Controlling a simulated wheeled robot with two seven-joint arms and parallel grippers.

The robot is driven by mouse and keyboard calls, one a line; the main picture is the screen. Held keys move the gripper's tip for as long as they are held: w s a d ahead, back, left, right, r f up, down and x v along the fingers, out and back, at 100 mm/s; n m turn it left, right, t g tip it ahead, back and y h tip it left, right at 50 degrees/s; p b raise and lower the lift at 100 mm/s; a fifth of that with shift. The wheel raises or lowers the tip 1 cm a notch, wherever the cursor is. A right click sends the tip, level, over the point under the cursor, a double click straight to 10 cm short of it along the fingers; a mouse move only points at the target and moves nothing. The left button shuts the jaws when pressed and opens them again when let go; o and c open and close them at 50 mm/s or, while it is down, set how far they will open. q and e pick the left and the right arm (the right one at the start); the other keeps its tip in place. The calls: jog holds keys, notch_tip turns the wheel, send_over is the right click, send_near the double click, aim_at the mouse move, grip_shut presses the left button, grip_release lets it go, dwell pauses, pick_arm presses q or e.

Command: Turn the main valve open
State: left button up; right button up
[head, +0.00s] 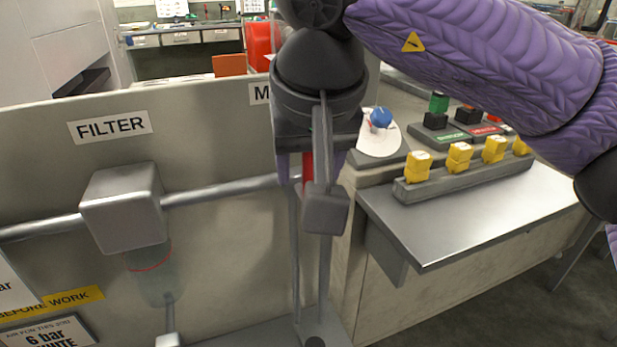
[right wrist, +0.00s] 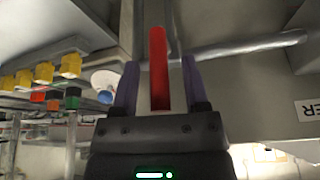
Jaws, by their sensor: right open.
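The main valve shows as a red lever handle (head: 308,160), mostly hidden behind my right gripper (head: 311,172) in the head view. In the right wrist view the red handle (right wrist: 159,85) stands between the two purple fingers of my right gripper (right wrist: 159,68). Those fingers are open, with a gap visible on each side of the handle. The handle lies near the grey pipe (head: 225,191) on the panel. The label above it is largely covered; only an "M" (head: 261,93) shows. My left gripper is in neither view.
A grey filter block (head: 122,208) with a clear bowl sits on the pipe left of the valve, under a FILTER label (head: 110,126).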

grip_shut()
dwell(0.3)
dwell(1.0)
